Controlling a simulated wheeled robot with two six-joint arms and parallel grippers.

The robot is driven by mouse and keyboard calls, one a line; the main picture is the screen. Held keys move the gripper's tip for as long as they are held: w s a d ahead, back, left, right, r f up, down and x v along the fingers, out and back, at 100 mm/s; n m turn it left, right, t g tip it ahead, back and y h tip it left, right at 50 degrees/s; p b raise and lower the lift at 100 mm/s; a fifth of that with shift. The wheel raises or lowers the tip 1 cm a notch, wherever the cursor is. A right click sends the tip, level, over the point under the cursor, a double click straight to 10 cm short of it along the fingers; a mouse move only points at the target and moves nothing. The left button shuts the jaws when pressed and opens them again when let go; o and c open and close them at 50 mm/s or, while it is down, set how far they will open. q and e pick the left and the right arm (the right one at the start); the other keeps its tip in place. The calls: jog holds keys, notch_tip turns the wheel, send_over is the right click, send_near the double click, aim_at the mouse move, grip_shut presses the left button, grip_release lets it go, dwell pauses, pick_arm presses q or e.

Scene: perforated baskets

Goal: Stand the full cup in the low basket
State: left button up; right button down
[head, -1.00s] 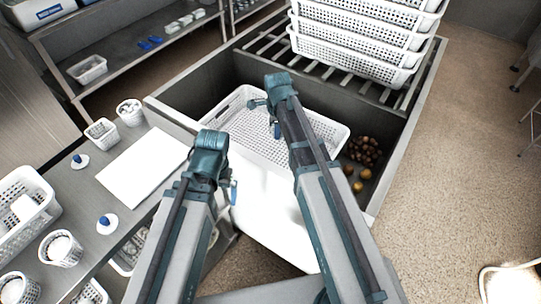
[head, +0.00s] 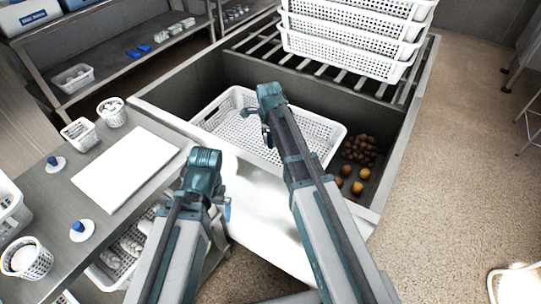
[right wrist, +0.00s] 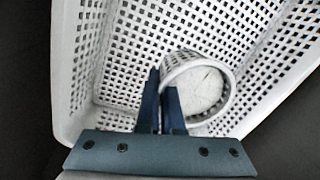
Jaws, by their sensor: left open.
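The low basket (head: 225,106) is white and perforated and sits inside the grey sink-like bin. My right gripper (head: 267,132) reaches down over it in the head view. In the right wrist view, its fingers (right wrist: 162,108) are close together on the left rim of a white perforated cup (right wrist: 222,100), with the cup wall apparently between them. The cup is filled with something white and is inside the basket walls; whether its base touches the floor is hidden. In the head view my arm hides this cup.
Stacked white baskets (head: 350,50) stand on the rack behind. Brown and yellow round items (head: 358,155) lie right of the low basket. The left counter holds a white board (head: 125,168), a cup with white contents (head: 112,113), another cup (head: 26,258) and blue-handled tools (head: 80,230).

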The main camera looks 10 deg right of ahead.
jog(key=shift+f, duration=0.2)
notch_tip(320, 180, down, 4)
jog(key=b, duration=0.3)
jog(key=shift+r, duration=0.2)
jog(key=shift+f+b, duration=0.1)
jog(key=shift+b, duration=0.25)
jog(key=shift+f+b, duration=0.55)
jog(key=c, duration=1.1)
grip_release()
jog(key=shift+o, duration=0.2)
jog(key=shift+r, duration=0.1)
notch_tip(320, 180, up, 13)
jog(key=s+p, duration=0.1)
jog(key=p, duration=1.2)
jog(key=shift+a, duration=0.3)
